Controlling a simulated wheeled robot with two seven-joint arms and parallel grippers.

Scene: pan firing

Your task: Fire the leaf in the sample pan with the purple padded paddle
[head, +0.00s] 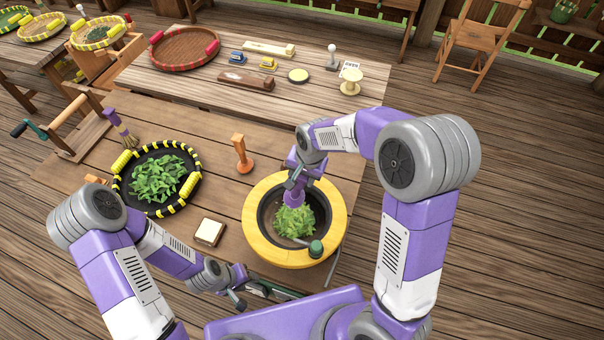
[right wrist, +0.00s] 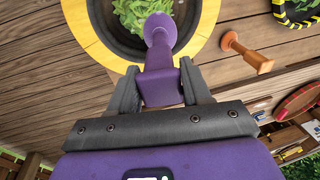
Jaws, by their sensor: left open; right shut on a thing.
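The sample pan (head: 257,238) is a dark round pan with a wide yellow rim on the near table. Green leaf (head: 297,221) lies inside it, and it also shows in the right wrist view (right wrist: 132,14). My right gripper (head: 298,177) is shut on the purple paddle (right wrist: 160,50). The paddle's head reaches down over the leaf; I cannot tell whether it touches it. The rim shows at the top of the right wrist view (right wrist: 88,45). My left gripper (head: 238,288) is open and empty, low at the table's near edge, left of the pan.
A black and yellow tray (head: 119,181) of leaves stands left of the pan. An orange stamp-like tool (head: 242,154), a small cream block (head: 209,232) and a purple-handled brush (head: 120,127) stand nearby. A green knob (head: 316,248) sits at the pan's near rim. A second table (head: 310,98) behind holds several items.

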